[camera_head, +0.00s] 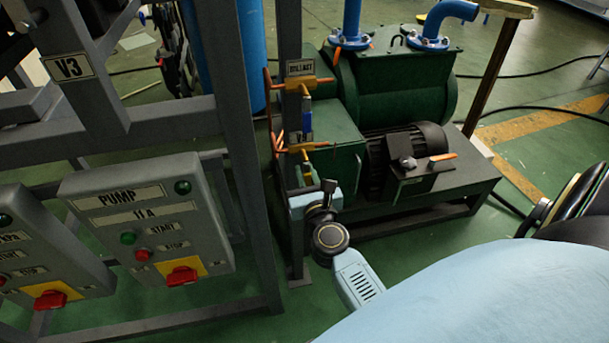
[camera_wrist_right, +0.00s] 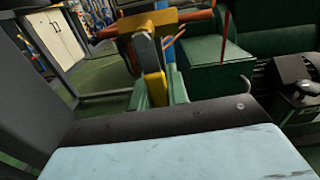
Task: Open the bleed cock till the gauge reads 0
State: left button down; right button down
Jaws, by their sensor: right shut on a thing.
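A brass cock with orange handles (camera_head: 300,84) sits at the BALLAST plate (camera_head: 300,67) on a grey post. A second brass fitting with orange handles (camera_head: 306,147) sits lower on the same post. I cannot tell which is the bleed cock. My right gripper (camera_head: 308,190) reaches the post just below the lower fitting, its fingertips partly hidden. In the right wrist view, my right gripper (camera_wrist_right: 158,92) is shut with its fingers on either side of a yellow cock part (camera_wrist_right: 155,84). No readable gauge shows. My left gripper is out of view.
The PUMP box (camera_head: 145,215) with START, STOP and a red knob hangs on the grey frame at left. A green pump (camera_head: 395,85) with a black motor (camera_head: 408,150) stands behind and right. Open green floor (camera_head: 400,240) lies right of the post.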

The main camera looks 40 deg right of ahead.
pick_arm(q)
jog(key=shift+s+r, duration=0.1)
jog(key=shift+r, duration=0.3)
pick_arm(e)
jog(key=shift+a+m, duration=0.2)
jog(key=shift+m, duration=0.2)
jog(key=c, duration=1.4)
grip_release()
jog(key=shift+o, duration=0.2)
